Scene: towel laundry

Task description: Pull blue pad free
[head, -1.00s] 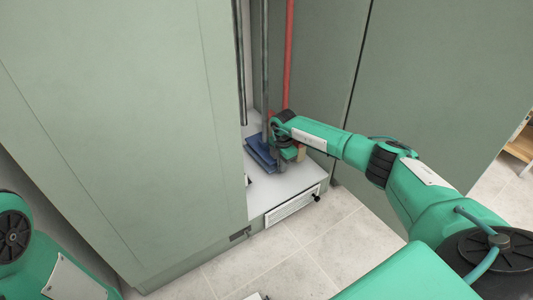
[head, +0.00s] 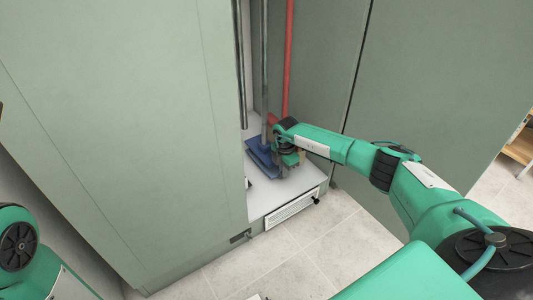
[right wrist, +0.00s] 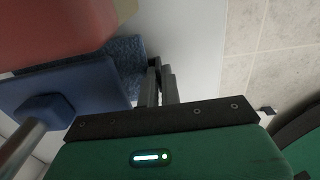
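A blue mop head (head: 260,152) stands on the white floor of the cabinet, at the foot of a grey pole. In the right wrist view, the flat blue mop plate (right wrist: 62,92) lies at left, with the fuzzy blue pad (right wrist: 124,55) showing beyond its edge. My right gripper (head: 285,162) is low, at the right side of the mop head. In the right wrist view, its two fingers (right wrist: 160,68) are close together beside the pad's edge. Whether pad cloth is between them is not clear. My left gripper is not in view.
A red pole (head: 288,60) with a red head (right wrist: 60,30) stands close behind my right gripper. A green cabinet door (head: 120,130) fills the left, and another green panel (head: 440,80) is at right. A vent (head: 292,208) is in the cabinet's base. Tiled floor (head: 330,240) is open in front.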

